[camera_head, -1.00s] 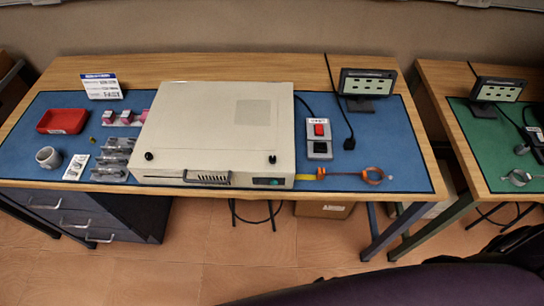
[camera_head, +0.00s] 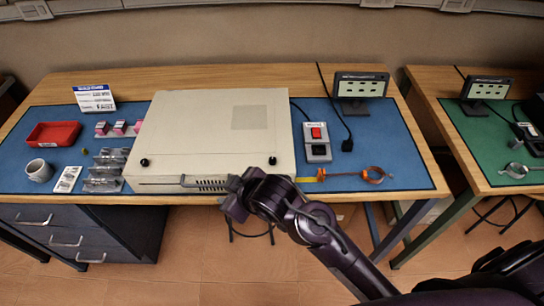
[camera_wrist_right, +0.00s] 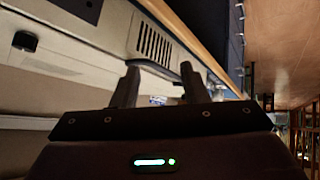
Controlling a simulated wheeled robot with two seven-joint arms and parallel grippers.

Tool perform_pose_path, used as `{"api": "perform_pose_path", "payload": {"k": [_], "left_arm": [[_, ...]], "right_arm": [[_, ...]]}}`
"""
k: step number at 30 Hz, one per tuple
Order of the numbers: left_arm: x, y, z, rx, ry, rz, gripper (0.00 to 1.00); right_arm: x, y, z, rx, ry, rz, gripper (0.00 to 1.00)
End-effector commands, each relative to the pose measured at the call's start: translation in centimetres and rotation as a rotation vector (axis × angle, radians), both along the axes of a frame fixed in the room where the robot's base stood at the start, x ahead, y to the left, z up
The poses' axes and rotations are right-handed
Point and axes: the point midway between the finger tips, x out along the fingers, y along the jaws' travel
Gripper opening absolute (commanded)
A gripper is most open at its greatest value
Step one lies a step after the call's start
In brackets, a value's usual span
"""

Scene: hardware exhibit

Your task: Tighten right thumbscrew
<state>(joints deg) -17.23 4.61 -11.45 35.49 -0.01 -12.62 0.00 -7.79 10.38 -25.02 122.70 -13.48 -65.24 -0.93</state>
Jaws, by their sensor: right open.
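The beige case (camera_head: 190,125) lies on the blue mat, with a dark thumbscrew at each front corner of its lid. The right thumbscrew (camera_head: 272,161) shows just above my right arm; the left thumbscrew (camera_head: 145,162) is clear. My right gripper (camera_head: 232,190) is in front of the case's front edge, left of the right thumbscrew and apart from it. In the right wrist view its fingers (camera_wrist_right: 158,85) are spread and empty, in front of the vented front panel (camera_wrist_right: 157,45). A dark knob (camera_wrist_right: 25,41) shows there; I cannot tell which thumbscrew it is. My left gripper is not in view.
A red tray (camera_head: 53,134), a mug (camera_head: 39,171) and metal parts (camera_head: 106,170) stand left of the case. A switch box (camera_head: 317,142), an orange-handled tool (camera_head: 372,175) and a small screen (camera_head: 361,87) are to its right. Part of the front edge is behind my arm.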

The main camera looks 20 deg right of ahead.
Motion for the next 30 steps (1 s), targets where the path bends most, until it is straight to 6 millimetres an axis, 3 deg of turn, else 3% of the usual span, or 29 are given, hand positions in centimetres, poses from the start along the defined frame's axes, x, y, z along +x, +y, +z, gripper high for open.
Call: {"api": "perform_pose_path", "payload": {"k": [4,9,14,18,23,26,30], "left_arm": [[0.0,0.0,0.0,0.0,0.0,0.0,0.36],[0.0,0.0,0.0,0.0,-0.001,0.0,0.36],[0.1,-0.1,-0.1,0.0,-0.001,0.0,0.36],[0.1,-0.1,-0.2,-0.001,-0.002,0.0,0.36],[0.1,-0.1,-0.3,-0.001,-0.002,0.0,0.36],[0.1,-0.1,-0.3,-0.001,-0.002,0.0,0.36],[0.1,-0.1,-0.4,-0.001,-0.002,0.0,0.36]], "right_arm": [[1.4,4.7,2.9,-0.008,-0.141,0.172,0.4],[1.6,10.8,6.2,-0.036,-0.32,0.42,0.4],[-0.2,17.0,8.3,-0.107,-0.511,0.755,0.4],[-2.4,20.1,7.5,-0.212,-0.625,1.074,0.4],[-3.4,19.3,4.4,-0.372,-0.646,1.403,0.4],[-2.7,16.5,2.3,-0.486,-0.596,1.575,0.4],[0.0,10.1,0.6,-0.649,-0.45,1.752,0.4]]}}
